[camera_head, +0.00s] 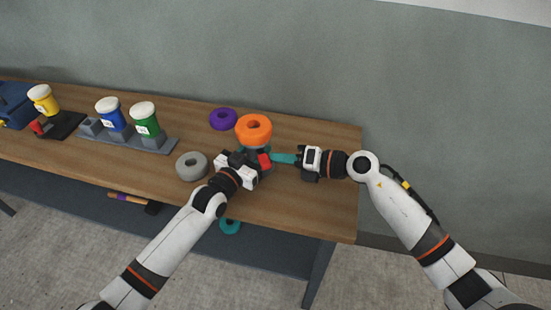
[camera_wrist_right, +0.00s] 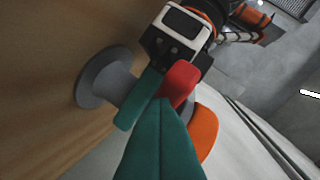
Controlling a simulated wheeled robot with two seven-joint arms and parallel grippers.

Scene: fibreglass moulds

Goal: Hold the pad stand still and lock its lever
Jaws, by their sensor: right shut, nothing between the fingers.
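The pad stand has a grey round base (camera_wrist_right: 90,85) and post, with an orange ring-shaped pad (camera_head: 253,128) on top; the pad also shows in the right wrist view (camera_wrist_right: 206,132). Its red lever (camera_head: 265,161) sticks out low on the near right side and shows in the right wrist view (camera_wrist_right: 180,82). My left gripper (camera_head: 246,156) is at the stand's near side, with one teal finger (camera_wrist_right: 138,102) along the post. Its other finger is hidden, so its grip is unclear. My right gripper (camera_head: 274,158) is shut and empty, its teal tips close beside the lever; contact is unclear.
On the wooden table (camera_head: 310,198), a purple ring (camera_head: 223,119) lies behind and a grey ring (camera_head: 191,166) lies left of the stand. Blue and green jars (camera_head: 145,118) stand in a grey rack further left. The table's right end is mostly clear.

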